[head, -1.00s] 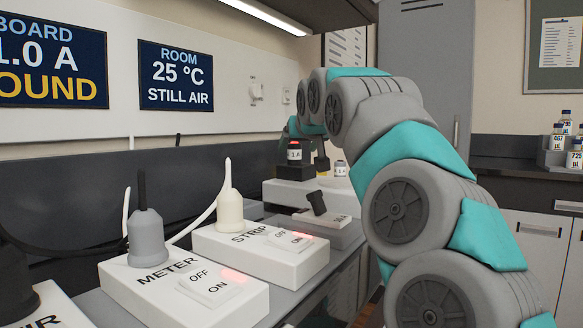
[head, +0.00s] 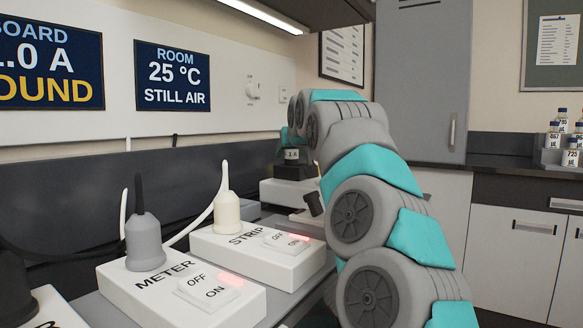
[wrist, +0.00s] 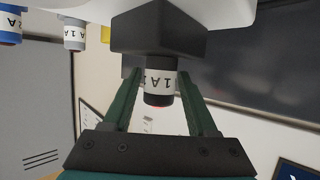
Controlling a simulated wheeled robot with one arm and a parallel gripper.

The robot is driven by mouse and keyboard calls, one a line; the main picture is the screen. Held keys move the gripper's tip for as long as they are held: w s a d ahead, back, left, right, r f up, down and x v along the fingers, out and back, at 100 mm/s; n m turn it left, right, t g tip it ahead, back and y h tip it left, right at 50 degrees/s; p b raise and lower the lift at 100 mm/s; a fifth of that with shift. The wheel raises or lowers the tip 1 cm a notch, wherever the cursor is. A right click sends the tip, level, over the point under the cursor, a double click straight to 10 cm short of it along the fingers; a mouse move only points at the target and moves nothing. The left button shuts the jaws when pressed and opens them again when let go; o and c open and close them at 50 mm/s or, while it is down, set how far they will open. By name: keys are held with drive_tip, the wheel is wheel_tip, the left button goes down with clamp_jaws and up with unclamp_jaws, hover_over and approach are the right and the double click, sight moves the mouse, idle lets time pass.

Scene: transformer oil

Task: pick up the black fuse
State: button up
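The black fuse (wrist: 158,92) has a white band marked 1 A and sits in a dark block (wrist: 158,32), which appears at the top of the inverted wrist view. The fuse's band also shows in the head view (head: 292,155), above the dark block (head: 294,172); its top is hidden there by my gripper. My gripper (wrist: 158,82) is open, with its two green fingers on either side of the fuse. A narrow gap shows between the fuse and each finger.
In the wrist view, a blue-ended fuse (wrist: 10,24), a grey fuse (wrist: 75,35) and a bit of yellow lie to the left. In the head view, the STRIP box (head: 255,255) and METER box (head: 180,290) with plugs stand nearer on the bench, left of my arm.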

clamp_jaws()
drive_tip(key=shift+r, duration=0.1)
idle(0.4)
